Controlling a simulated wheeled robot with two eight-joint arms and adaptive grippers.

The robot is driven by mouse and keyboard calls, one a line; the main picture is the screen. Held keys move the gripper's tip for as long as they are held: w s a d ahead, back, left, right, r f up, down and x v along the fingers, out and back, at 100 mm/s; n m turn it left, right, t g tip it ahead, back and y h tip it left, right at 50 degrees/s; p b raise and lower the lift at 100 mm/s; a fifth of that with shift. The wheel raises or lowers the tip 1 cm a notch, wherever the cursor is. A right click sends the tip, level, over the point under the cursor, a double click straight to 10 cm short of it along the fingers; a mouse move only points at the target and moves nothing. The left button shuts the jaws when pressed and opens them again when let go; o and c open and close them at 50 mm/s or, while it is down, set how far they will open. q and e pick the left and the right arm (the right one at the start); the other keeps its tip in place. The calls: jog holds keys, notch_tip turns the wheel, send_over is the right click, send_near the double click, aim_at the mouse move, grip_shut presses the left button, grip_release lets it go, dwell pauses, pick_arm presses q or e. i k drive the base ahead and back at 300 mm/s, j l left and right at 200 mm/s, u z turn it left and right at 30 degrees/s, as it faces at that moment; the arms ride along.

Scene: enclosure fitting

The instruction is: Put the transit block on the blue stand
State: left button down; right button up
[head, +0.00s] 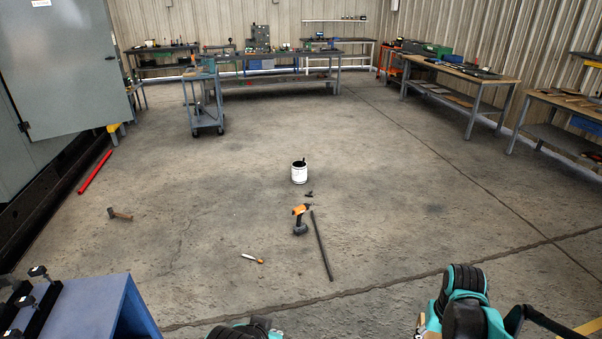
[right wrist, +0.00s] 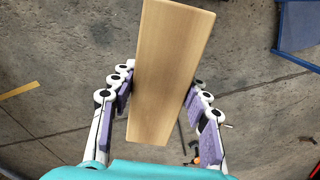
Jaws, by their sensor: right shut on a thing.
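The transit block (right wrist: 172,60) is a pale wooden block, long and flat-faced, in the right wrist view. My right gripper (right wrist: 160,90) is shut on it, with purple finger pads on both sides. The block is held up above the concrete floor. The blue stand (head: 92,304) is at the lower left of the head view, cut off by the frame edge. A blue piece at the upper right of the right wrist view (right wrist: 300,28) looks like part of it, apart from the block. My left gripper is out of view.
Black fixtures (head: 38,295) stand at the left of the blue stand. A white bucket (head: 299,173) stands beyond. Much floor is clear.

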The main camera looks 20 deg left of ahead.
aim_at(93, 302)
jog(key=i+u, duration=0.1)
jog(key=u, duration=0.35)
jog(key=i+u, duration=0.15)
jog(key=u, duration=0.35)
jog(key=i+u, duration=0.15)
jog(key=u, duration=0.3)
jog(key=i+u, duration=0.1)
jog(key=u, duration=0.35)
jog(key=i+l+u, duration=0.1)
jog(key=u, duration=0.4)
jog(key=i+l+u, duration=0.1)
jog(key=u, duration=0.35)
jog(key=i+l+u, duration=0.2)
jog(key=u, duration=0.25)
jog(key=i+l+u, duration=0.2)
jog(key=u, duration=0.3)
jog(key=l+u, duration=0.45)
jog(key=i+j, duration=0.05)
jog(key=j, duration=0.05)
